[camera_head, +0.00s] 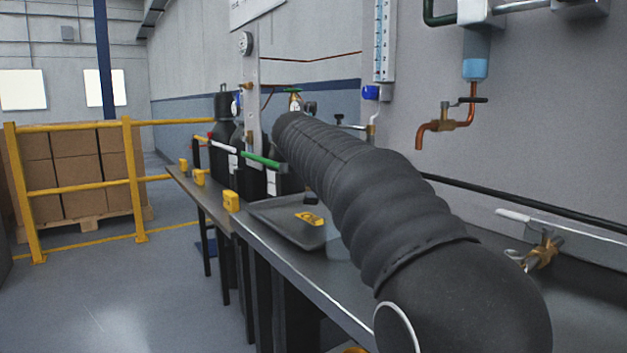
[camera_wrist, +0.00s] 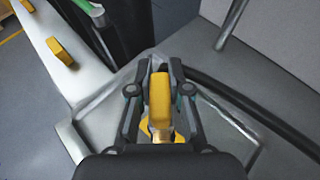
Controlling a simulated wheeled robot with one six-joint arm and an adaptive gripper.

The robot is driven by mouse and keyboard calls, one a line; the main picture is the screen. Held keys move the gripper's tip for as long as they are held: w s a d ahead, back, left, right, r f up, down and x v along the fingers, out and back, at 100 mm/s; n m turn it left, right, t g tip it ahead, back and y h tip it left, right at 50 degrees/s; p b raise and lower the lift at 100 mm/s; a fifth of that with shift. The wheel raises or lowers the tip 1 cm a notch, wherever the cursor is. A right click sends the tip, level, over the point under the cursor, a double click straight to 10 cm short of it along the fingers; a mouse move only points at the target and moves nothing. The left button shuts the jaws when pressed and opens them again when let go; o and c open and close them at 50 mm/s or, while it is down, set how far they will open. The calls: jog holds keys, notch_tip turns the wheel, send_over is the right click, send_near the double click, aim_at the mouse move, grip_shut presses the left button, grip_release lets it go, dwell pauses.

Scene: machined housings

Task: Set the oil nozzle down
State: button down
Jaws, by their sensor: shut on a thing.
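In the wrist view my gripper (camera_wrist: 160,72) is shut on a yellow piece, seemingly the oil nozzle (camera_wrist: 160,100), held upright in the picture between the two fingers. Its lower end is partly hidden by my gripper's body. Below it is the grey metal tray (camera_wrist: 68,132), with another yellow patch on it (camera_wrist: 146,128). I cannot tell whether the nozzle touches the tray. In the head view the tray (camera_head: 266,214) lies on the bench with a flat yellow thing (camera_head: 309,218) in it. My black-sleeved arm hides my gripper there.
Several yellow blocks (camera_head: 231,201) stand along the bench's (camera_head: 287,268) left edge. Dark cylinders (camera_head: 224,125) and a green-ended bar (camera_head: 262,160) are behind the tray. A copper tap (camera_head: 447,124) juts from the wall. A yellow rail (camera_head: 85,187) is at left.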

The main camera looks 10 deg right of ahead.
jog(key=shift+f+b, duration=0.6)
jog(key=shift+f, duration=1.15)
jog(key=shift+f, duration=0.1)
jog(key=c, duration=1.1)
grip_release()
jog(key=shift+f, duration=0.1)
jog(key=shift+s+r, duration=0.15)
jog(key=shift+r, duration=0.1)
jog(key=v, duration=1.1)
jog(key=shift+s+a+r, duration=0.15)
jog(key=shift+s+a, duration=0.1)
jog(key=shift+s, duration=0.05)
